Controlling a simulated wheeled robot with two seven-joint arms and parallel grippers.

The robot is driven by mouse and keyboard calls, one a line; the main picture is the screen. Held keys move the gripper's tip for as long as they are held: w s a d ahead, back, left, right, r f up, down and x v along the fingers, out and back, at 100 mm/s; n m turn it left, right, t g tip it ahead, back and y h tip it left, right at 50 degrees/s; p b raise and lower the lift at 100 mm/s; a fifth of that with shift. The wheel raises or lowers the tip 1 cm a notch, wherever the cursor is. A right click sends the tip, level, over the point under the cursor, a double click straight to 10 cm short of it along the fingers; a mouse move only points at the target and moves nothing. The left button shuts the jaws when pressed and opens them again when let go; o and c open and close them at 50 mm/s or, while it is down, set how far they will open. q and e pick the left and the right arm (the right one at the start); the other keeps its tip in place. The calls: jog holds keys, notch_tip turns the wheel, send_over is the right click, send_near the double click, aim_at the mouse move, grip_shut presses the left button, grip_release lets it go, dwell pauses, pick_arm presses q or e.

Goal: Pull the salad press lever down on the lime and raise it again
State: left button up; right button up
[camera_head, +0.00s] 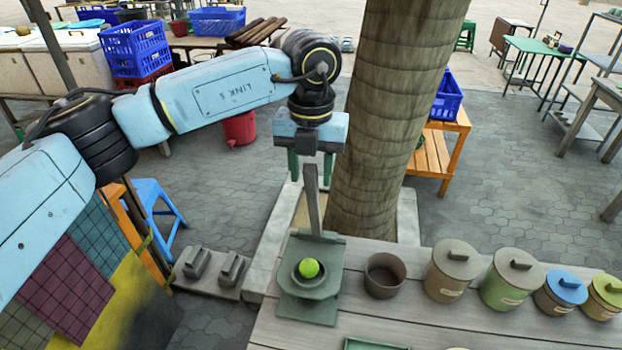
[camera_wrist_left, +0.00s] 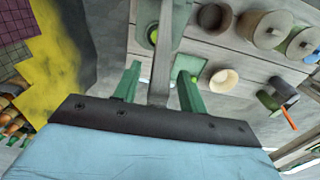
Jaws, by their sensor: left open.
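The salad press (camera_head: 312,297), a grey-green plate with a round cup, stands on the wooden table. The green lime (camera_head: 309,268) sits in its cup, and part of it shows in the left wrist view (camera_wrist_left: 153,36). The grey lever (camera_head: 314,205) stands raised, nearly upright, behind the cup. My left gripper (camera_head: 310,172) points down at the lever's top end. Its two green fingers are open, one on each side of the lever. In the left wrist view the lever (camera_wrist_left: 161,55) runs between the fingers, with gaps on both sides. My right gripper is not in view.
A dark open bowl (camera_head: 385,275) stands right of the press, then lidded pots (camera_head: 452,271) in a row. A thick tree trunk (camera_head: 385,120) rises just behind the table, close to my left gripper. Two grey blocks (camera_head: 196,263) lie on a slab to the left.

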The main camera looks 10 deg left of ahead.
aim_at(311, 195)
pick_arm(q)
jog(key=shift+f, duration=1.65)
grip_shut()
